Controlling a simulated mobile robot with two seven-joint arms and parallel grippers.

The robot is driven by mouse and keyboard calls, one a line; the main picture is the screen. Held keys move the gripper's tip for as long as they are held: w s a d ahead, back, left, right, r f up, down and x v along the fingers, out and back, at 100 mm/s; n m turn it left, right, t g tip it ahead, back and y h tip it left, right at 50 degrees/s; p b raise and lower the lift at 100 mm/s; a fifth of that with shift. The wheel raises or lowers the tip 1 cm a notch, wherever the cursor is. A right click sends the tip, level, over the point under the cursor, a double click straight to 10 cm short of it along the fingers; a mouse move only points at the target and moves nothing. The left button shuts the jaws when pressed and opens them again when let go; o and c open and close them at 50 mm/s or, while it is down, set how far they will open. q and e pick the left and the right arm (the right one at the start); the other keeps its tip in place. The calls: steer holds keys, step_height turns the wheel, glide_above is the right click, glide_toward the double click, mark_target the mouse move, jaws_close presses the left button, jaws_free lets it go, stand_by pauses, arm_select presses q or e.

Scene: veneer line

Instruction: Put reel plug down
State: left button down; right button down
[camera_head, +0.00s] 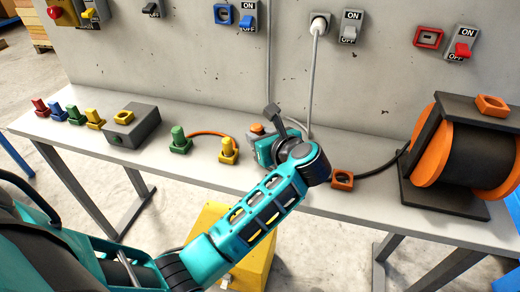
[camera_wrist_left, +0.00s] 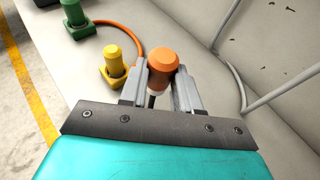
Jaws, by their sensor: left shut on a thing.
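The orange reel plug (camera_wrist_left: 162,60) is between the two grey fingers of my left gripper (camera_wrist_left: 160,82) in the left wrist view. The gripper is shut on it, and the plug's rounded orange top points away from the wrist. In the head view a small orange part of the plug (camera_head: 256,128) shows beside my left gripper (camera_head: 262,138), over the bench's middle. The wrist hides most of it, and I cannot tell whether it touches the bench. The cable reel (camera_head: 432,145) with orange flanges stands at the bench's right. My right gripper is not in view.
An orange square socket (camera_head: 342,180) lies on the bench (camera_head: 320,205), with a black cable toward the reel. A yellow plug (camera_head: 228,150) and a green plug (camera_head: 180,140) stand left of my gripper, joined by an orange cord. Switches line the wall (camera_head: 180,60) behind.

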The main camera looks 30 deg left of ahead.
arm_select(q)
steer(key=shift+f, duration=2.05)
steer(key=shift+f+b, duration=0.2)
steer(key=shift+b, duration=0.15)
steer(key=c, duration=0.8)
jaws_free()
steer(key=shift+r, duration=0.1)
steer(key=shift+r, duration=0.1)
